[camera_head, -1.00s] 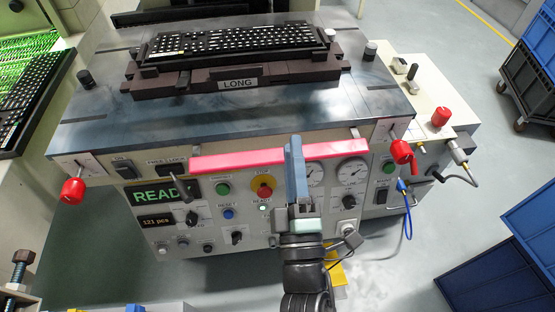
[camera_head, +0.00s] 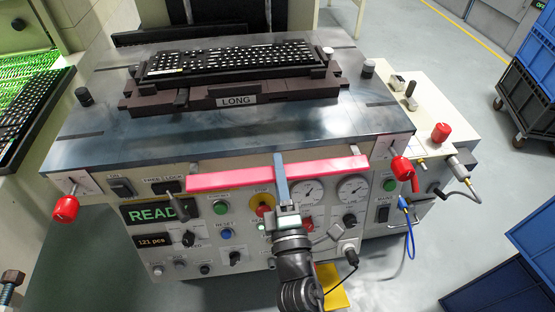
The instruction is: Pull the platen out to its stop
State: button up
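The platen (camera_head: 235,130) is a dark blue-grey metal plate on top of the machine. It bears a dark fixture labelled LONG (camera_head: 237,100) with a black keyboard (camera_head: 232,58) in it. A long pink-red handle bar (camera_head: 225,179) runs along the platen's front edge. My gripper (camera_head: 282,178) reaches up from below, with its blue finger across the bar right of its middle. One finger covers the other, so I cannot tell whether they are shut on the bar.
Below the bar is a control panel (camera_head: 210,265) with buttons, gauges and a green READY display partly covered by a lever. Red knobs (camera_head: 65,209) (camera_head: 401,167) stick out at both front corners. Blue crates (camera_head: 535,240) stand at the right. Grey floor (camera_head: 400,280) is open at the lower right.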

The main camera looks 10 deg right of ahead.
jog(key=shift+x, duration=0.85)
grip_shut()
dwell(0.9)
